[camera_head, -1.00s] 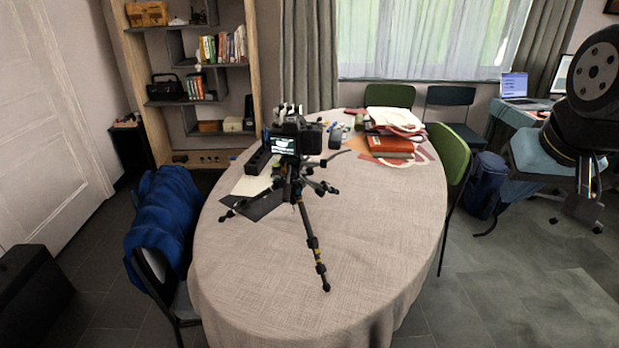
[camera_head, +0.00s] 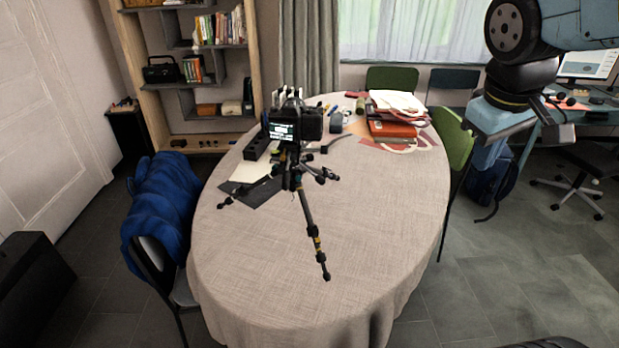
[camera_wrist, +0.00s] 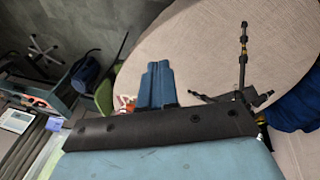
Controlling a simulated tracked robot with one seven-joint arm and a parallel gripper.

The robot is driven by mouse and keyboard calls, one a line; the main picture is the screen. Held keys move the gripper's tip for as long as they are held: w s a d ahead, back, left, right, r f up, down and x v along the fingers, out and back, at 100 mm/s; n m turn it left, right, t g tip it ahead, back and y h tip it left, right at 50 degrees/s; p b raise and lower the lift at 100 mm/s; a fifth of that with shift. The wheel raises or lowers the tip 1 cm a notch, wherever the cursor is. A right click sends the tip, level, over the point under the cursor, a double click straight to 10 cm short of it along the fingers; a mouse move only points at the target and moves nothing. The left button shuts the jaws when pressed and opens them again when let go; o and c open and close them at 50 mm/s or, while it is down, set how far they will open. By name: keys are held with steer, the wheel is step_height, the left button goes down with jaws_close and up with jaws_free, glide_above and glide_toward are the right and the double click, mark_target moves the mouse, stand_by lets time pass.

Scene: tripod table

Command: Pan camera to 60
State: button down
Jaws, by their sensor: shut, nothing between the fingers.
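A black camera (camera_head: 292,126) with a lit screen sits on a small tripod (camera_head: 310,225) on the oval table (camera_head: 340,290). The tripod has black and yellow legs, with one long leg reaching toward me. In the wrist view a tripod leg (camera_wrist: 243,50) shows at the upper right over the tablecloth (camera_wrist: 200,50); the camera is hidden there behind my gripper's body. My gripper (camera_wrist: 157,66) has its blue-grey fingers together and empty, apart from the tripod. In the head view my arm is at the upper right, away from the camera.
Red books and papers (camera_head: 392,128) lie on the far right of the table. A blue jacket (camera_head: 160,205) covers a chair at the left. A green chair (camera_head: 452,140) stands at the right. The table's near part is clear.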

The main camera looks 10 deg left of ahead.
steer(key=w+a+f+n+g+h, duration=0.1)
steer(key=w+a+f+n+h, duration=0.15)
steer(key=w+a+n, duration=0.5)
steer(key=n+t+h, duration=0.5)
steer(key=n+t, duration=0.2)
steer(key=n, duration=0.7)
glide_toward(317, 180)
steer(key=shift+y, duration=0.25)
steer(key=x, duration=0.7)
steer(key=shift+d+r, duration=0.15)
steer(key=shift+d, duration=0.05)
steer(key=shift+s, duration=0.1)
